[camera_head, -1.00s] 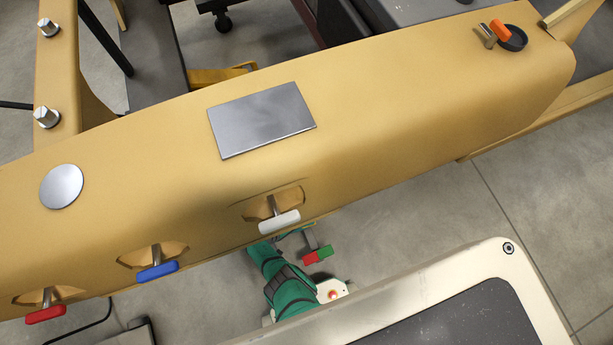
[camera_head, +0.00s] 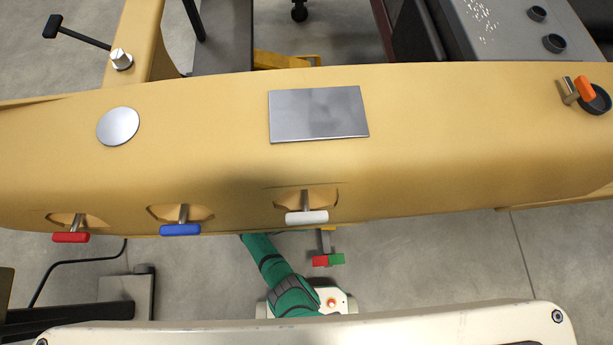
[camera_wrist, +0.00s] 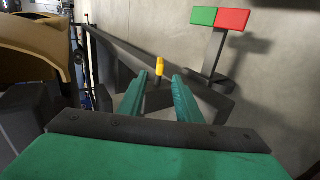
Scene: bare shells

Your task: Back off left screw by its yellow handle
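A small yellow handle (camera_wrist: 160,66) stands upright on a dark grey part in the middle of the wrist view. My gripper (camera_wrist: 160,76) has its two green fingers apart, with the handle showing in line with the gap at their tips. I cannot tell whether the handle is between the tips or just beyond them. No contact shows. In the head view my green arm (camera_head: 268,258) reaches up under the tan beam, which hides my gripper. I cannot pick out the yellow handle or its screw there.
The tan beam (camera_head: 220,100) crosses the head view, with red (camera_head: 71,238), blue (camera_head: 180,230), white (camera_head: 307,218) and orange (camera_head: 585,89) handles. A red-and-green block (camera_head: 328,260) is right of my arm; it shows on a grey post in the wrist view (camera_wrist: 220,18).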

